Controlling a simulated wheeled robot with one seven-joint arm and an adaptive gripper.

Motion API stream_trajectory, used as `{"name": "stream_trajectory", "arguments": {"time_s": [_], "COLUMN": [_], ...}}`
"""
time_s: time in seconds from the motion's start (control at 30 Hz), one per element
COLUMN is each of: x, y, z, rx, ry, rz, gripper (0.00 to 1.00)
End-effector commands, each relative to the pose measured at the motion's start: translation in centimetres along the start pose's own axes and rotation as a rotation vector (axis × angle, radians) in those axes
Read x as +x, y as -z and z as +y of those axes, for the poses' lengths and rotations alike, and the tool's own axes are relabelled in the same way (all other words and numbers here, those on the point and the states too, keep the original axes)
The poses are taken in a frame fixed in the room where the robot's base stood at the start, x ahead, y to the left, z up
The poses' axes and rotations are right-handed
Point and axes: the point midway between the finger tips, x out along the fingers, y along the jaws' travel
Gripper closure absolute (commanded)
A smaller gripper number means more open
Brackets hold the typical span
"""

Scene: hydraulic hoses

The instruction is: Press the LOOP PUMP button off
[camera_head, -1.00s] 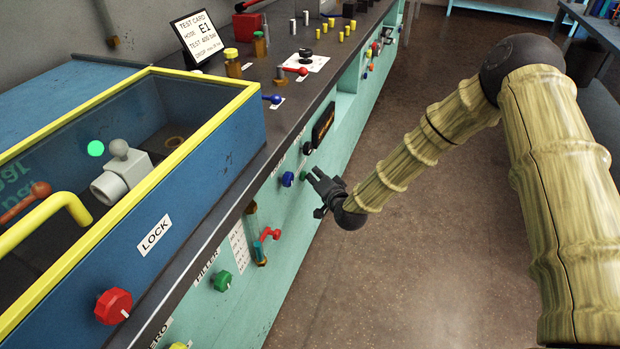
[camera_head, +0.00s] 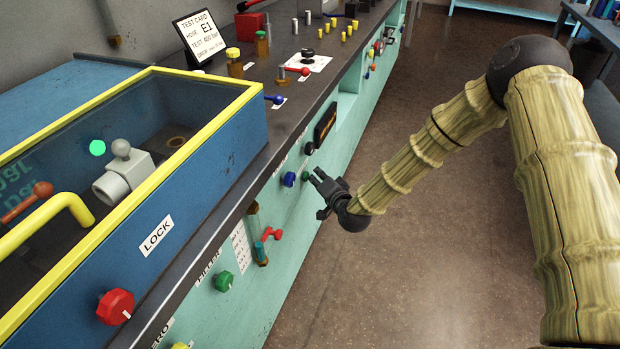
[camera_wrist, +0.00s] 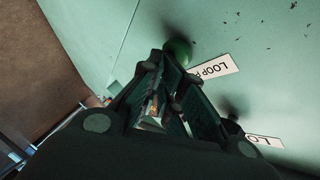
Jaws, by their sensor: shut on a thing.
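A round green button (camera_wrist: 179,48) on the pale green panel shows in the wrist view, beside a white label (camera_wrist: 214,71) reading "LOOP P", the rest hidden by my gripper. In the head view the button (camera_head: 306,176) is small, at the tips of my gripper (camera_head: 314,175). In the wrist view my gripper (camera_wrist: 166,63) has its fingertips at the button, a narrow gap between the fingers; they are shut on it. Whether the button is pushed in cannot be seen.
A blue knob (camera_head: 289,179) is just left of the button, and a dark display (camera_head: 325,124) is above it. A red-handled valve (camera_head: 270,234) and a green knob (camera_head: 223,281) are nearer on the panel. The floor (camera_head: 400,270) to the right is clear.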

Motion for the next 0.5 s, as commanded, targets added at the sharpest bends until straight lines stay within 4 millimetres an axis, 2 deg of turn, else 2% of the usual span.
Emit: {"name": "stream_trajectory", "arguments": {"time_s": [0.5], "x": [-2.9], "y": [2.3], "z": [2.3], "rx": [0.001], "ry": [-0.005], "rz": [0.004], "gripper": [1.0]}}
